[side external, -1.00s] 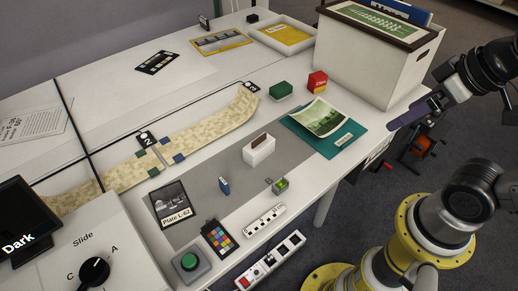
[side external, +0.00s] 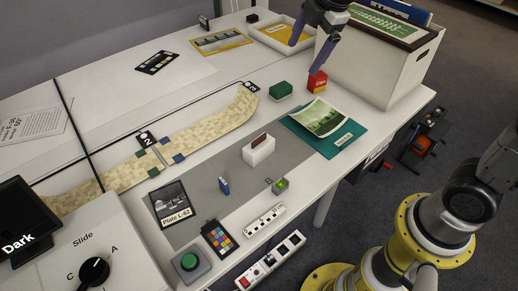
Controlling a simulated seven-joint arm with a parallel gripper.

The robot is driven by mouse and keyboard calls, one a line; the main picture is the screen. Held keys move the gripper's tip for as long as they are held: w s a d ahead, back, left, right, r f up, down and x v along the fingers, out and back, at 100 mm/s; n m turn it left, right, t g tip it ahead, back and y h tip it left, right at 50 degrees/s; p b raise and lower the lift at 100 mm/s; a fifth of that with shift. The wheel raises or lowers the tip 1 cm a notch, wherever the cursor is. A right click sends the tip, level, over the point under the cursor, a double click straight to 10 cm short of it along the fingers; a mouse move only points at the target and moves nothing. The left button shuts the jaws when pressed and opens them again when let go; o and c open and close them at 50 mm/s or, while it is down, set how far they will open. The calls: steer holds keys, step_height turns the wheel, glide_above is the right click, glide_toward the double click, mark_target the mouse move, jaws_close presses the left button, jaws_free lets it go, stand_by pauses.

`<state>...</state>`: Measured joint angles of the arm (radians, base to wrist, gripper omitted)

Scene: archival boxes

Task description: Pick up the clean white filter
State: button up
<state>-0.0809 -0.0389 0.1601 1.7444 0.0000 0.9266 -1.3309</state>
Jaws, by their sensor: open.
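I cannot pick out a clean white filter for certain. A small white block (side external: 260,155) with a brown piece standing in its top sits on the grey mat (side external: 208,174), well in front of and left of my gripper. A small blue upright piece (side external: 224,186) and a small green-topped item (side external: 281,185) are also on the mat.
A large white archival box (side external: 375,68) stands right of my gripper. A green sponge-like block (side external: 281,90), a teal folder (side external: 345,145) with a photo, and a white tray (side external: 311,40) lie nearby.

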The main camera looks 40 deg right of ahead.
steer(key=w+a+f+n+g, duration=0.1)
steer(key=w+a+f+n, duration=0.1)
steer(key=w+f, duration=0.4)
steer(key=g, duration=0.2)
glide_above(259, 144)
steer(key=d, duration=0.2)
step_height(259, 144, down, 7)
steer(key=shift+n+g, duration=0.5)
steer(key=f, duration=0.9)
steer(key=a+f, duration=0.1)
steer(key=f, duration=0.4)
steer(key=shift+f, duration=0.35)
steer(key=shift+w+a+f, duration=0.1)
steer(key=shift+a+f, duration=0.1)
steer(key=shift+f, duration=1.4)
steer(key=shift+w+a+f, duration=0.1)
steer(key=shift+a+f, duration=0.05)
steer(key=shift+f, duration=1.45)
steer(key=c, duration=1.5)
steer(key=shift+o, duration=0.2)
steer(key=shift+r, duration=0.1)
